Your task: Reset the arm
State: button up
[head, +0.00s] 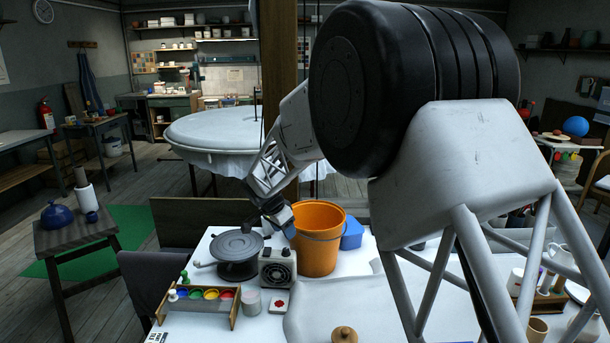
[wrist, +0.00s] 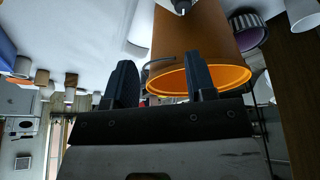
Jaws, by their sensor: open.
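My arm reaches from the right over the white table (head: 400,310) in the head view. My gripper (head: 285,224) is small there, beside the upper left rim of an orange bucket (head: 318,240) and above a small fan box (head: 277,266). In the wrist view, which looks upside down, the two dark fingers of my gripper (wrist: 162,78) stand apart with nothing held between them. The orange bucket (wrist: 190,35) shows behind the fingers. I cannot tell whether a finger touches the bucket.
A dark turntable (head: 237,250) stands left of the fan box. A wooden rack of paint pots (head: 205,296), a glass jar (head: 251,301) and a wooden-knobbed lid (head: 344,335) are near the front. A blue container (head: 352,233) is right of the bucket. Mugs (head: 560,256) stand at the right.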

jog(key=s+d+r+n+y, duration=0.1)
jog(key=s+d+r+n, duration=0.1)
jog(key=s+d+r, duration=0.65)
jog(key=s+d+r+n, duration=0.2)
jog(key=s+d+r, duration=0.3)
jog(key=s+d, duration=0.6)
jog(key=s+d+n+y, duration=0.1)
jog(key=s+d+n, duration=0.1)
jog(key=s, duration=1.3)
jog(key=s+d+f+n+y, duration=0.1)
jog(key=s+d+n, duration=0.2)
jog(key=s, duration=1.3)
jog(key=shift+s+d+f, duration=0.25)
jog(key=shift+d, duration=0.85)
